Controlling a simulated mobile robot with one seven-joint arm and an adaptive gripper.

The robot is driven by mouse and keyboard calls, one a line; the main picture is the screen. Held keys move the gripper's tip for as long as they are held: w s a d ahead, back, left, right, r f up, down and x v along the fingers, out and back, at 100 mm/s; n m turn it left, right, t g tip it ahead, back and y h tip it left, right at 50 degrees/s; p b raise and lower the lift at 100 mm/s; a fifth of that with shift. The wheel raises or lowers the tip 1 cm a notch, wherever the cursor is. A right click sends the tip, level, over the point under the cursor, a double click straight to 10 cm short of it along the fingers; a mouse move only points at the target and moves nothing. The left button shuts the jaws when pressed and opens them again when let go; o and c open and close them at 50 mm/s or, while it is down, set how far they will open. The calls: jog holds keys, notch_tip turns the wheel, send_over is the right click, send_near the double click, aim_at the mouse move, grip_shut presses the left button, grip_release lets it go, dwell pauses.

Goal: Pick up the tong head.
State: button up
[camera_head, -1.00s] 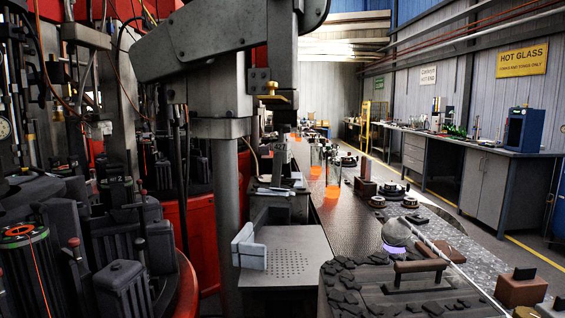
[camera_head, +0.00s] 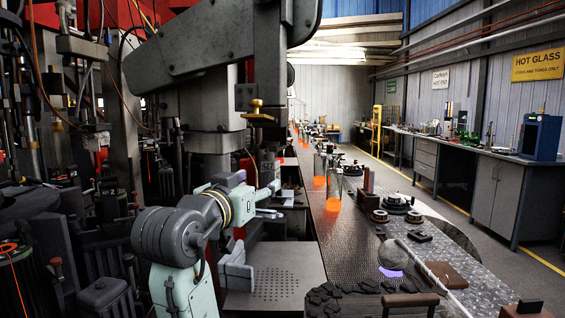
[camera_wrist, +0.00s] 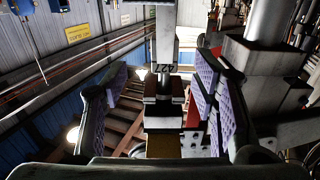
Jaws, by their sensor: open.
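In the wrist view, a small dark block with two brown jaw-like pads, which looks like the tong head (camera_wrist: 163,108), sits under a grey upright bar with a dark marking. My gripper (camera_wrist: 162,80) is open, its purple-padded fingers standing on the left and right of this part with a gap on both sides. Nothing is held. In the head view, my arm reaches in from the lower left toward the dark, marked machine part (camera_head: 266,165) under the overhanging grey arm. My fingers are small and partly hidden there.
A grey perforated plate (camera_head: 275,290) and white blocks (camera_head: 236,268) lie just below my arm. A thick machine column stands close behind my wrist. A conveyor with glowing orange pieces (camera_head: 320,180) runs back to the right.

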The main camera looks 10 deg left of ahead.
aim_at(265, 178)
jog(key=w+p, duration=0.1)
jog(key=w, duration=0.3)
jog(key=shift+w+d, duration=0.15)
jog(key=shift+d, duration=0.05)
jog(key=w+p, duration=0.2)
jog(key=w, duration=0.2)
jog(key=shift+w+d+p, duration=0.15)
jog(key=shift+p, duration=0.25)
jog(key=shift+w+f, duration=0.1)
jog(key=shift+w, duration=0.35)
jog(key=shift+c, duration=0.5)
grip_shut()
